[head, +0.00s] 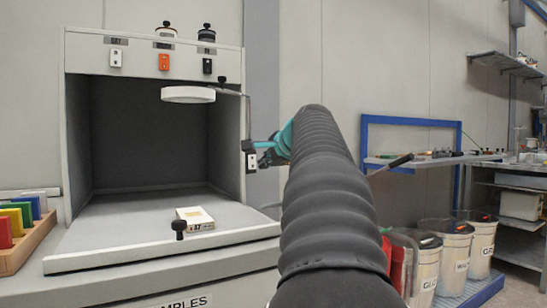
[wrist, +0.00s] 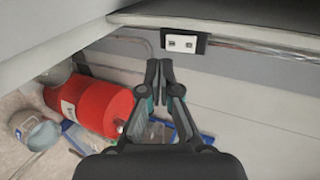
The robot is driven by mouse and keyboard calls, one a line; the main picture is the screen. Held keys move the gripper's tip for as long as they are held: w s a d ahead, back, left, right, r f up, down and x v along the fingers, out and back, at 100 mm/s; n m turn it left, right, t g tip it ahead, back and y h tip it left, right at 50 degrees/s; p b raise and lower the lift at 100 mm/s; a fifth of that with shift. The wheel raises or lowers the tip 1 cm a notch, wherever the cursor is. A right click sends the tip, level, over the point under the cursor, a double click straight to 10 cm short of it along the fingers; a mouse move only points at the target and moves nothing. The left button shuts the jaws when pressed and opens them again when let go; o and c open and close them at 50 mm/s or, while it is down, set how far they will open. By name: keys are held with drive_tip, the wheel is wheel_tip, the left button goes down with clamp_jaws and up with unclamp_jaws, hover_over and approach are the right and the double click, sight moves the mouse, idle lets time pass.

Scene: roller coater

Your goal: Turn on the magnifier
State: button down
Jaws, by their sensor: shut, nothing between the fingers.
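The magnifier (head: 188,94) is a round white-rimmed head on a thin jointed arm, fixed at the right side of the grey booth (head: 150,260). A small white switch plate (head: 251,161) sits low on the booth's right front post. In the wrist view a white plate with two small dark marks in a black frame (wrist: 182,43) shows just beyond and right of my fingertips; it looks like the same switch. My gripper (wrist: 159,68) is shut and empty, apart from the plate in the picture; contact cannot be told. In the head view my gripper (head: 268,157) is partly hidden by my arm.
White, orange and black switches (head: 164,62) line the booth's top panel. A small white box (head: 195,218) lies on the booth floor. A blue-framed shelf (head: 412,123) and labelled bins (head: 452,250) stand right. A red cylinder (wrist: 95,105) lies below my gripper in the wrist view.

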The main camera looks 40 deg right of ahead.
sight(253, 168)
drive_tip(key=x, duration=0.3)
drive_tip(key=r+x, duration=0.1)
drive_tip(key=x, duration=0.1)
drive_tip(key=shift+w+d+f, duration=0.15)
drive_tip(key=shift+w, duration=0.45)
